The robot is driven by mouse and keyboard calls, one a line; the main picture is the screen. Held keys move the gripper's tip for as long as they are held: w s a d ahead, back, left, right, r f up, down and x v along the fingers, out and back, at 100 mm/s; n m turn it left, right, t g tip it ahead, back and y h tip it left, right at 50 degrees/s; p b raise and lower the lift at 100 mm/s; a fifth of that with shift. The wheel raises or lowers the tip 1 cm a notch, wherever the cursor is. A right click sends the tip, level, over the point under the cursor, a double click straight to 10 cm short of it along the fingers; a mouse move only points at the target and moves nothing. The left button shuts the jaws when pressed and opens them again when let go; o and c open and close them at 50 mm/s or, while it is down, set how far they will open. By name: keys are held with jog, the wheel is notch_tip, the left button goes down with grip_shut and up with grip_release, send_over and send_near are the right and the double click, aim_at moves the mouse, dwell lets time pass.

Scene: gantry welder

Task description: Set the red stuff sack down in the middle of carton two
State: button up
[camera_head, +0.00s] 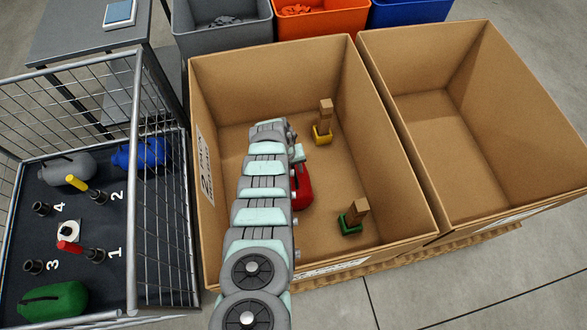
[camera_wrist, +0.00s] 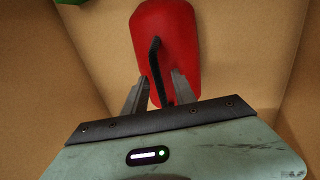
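The red stuff sack (camera_head: 303,187) is inside carton two (camera_head: 345,95), the left carton, marked with a 2. It is near the middle of the floor, partly hidden by my arm; I cannot tell for sure whether it touches the floor. In the wrist view the red sack (camera_wrist: 180,45) has a black strap handle. My gripper (camera_wrist: 160,76) has its two fingers on either side of that strap, with gaps showing between strap and fingers, so it looks open. In the head view the fingers are mostly hidden by my arm.
Carton two also holds a wooden piece on a yellow base (camera_head: 322,136) and one on a green base (camera_head: 350,222). An empty carton (camera_head: 430,135) adjoins on the right. A wire cage (camera_head: 165,210) with sacks stands left; grey, orange and blue bins (camera_head: 225,42) stand behind.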

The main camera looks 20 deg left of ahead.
notch_tip(320, 180, up, 12)
jog(key=s+a+p, duration=0.1)
jog(key=a+p, duration=0.1)
jog(key=p, duration=0.7)
jog(key=shift+s, duration=0.2)
jog(key=shift+d, duration=0.1)
